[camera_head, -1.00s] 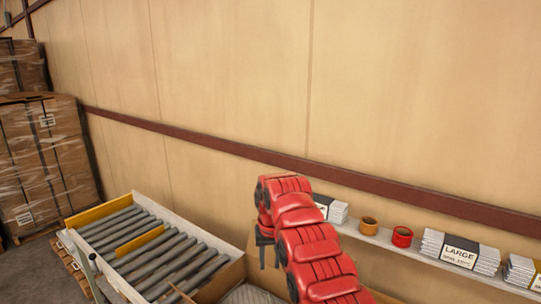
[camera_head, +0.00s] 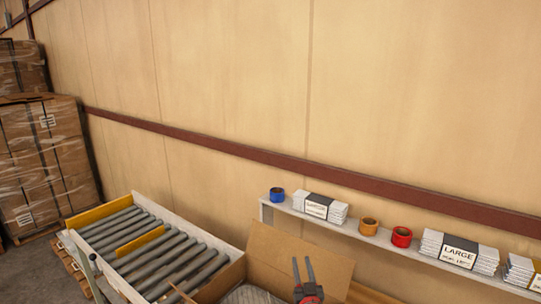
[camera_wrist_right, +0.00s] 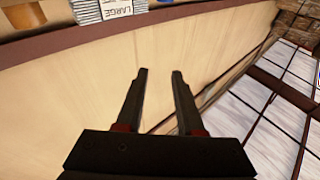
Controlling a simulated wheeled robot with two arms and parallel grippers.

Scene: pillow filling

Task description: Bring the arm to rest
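My right gripper (camera_head: 304,270) shows at the bottom of the head view, its two dark fingers pointing up in front of an open cardboard box (camera_head: 290,248). In the right wrist view the right gripper (camera_wrist_right: 162,74) has its fingers apart with nothing between them. My left gripper is not in the head view. Part of the right arm is below the picture's edge.
A roller conveyor (camera_head: 205,237) stands left of the box. A wall shelf (camera_head: 345,228) holds blue tape (camera_head: 277,195), orange tape (camera_head: 369,226), red tape (camera_head: 401,237) and packs of bags (camera_head: 320,207). Wrapped boxes (camera_head: 45,165) stand at far left.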

